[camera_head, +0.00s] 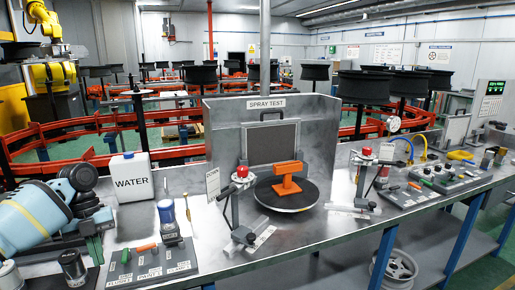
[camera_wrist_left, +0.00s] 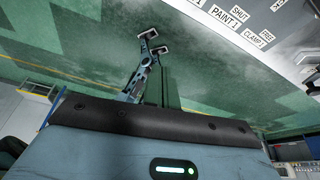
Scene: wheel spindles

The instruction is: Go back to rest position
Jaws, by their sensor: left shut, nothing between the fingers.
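My left arm (camera_head: 38,215), blue and cream with dark joints, comes in at the lower left of the head view, beside the left end of the bench. In the left wrist view my left gripper (camera_wrist_left: 154,42) is shut and empty, with the green floor behind it. Its fingertips cannot be made out clearly in the head view. My right gripper is in neither view.
The metal bench (camera_head: 205,238) holds a white WATER container (camera_head: 131,180), a blue can (camera_head: 167,217), a SPRAY TEST booth (camera_head: 222,128) with an orange part (camera_head: 287,181), and red-topped stands (camera_head: 241,173). A labelled switch panel (camera_head: 150,264) lies near the arm.

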